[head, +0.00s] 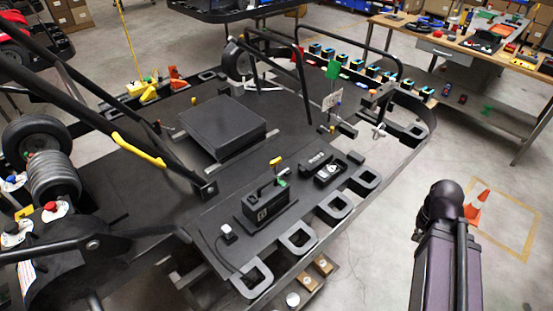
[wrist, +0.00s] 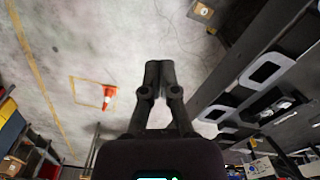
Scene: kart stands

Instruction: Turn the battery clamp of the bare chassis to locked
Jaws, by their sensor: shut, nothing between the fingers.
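The bare chassis (head: 150,235) is a flat black deck with a rim of rounded slots. A black battery-like box (head: 262,208) sits near its front edge, with a dark bar over it. My gripper (wrist: 160,66) is shut and empty in the wrist view, over bare floor beside the chassis rim. The clamp is not clear in the wrist view. In the head view only my arm shows, right of the chassis.
A raised black box (head: 222,125) and slanted black tubes (head: 95,95) stand on the chassis. A small device (head: 330,172) lies right of the battery. An orange cone (head: 477,207) stands on open floor at the right. A workbench (head: 455,50) with tools is behind.

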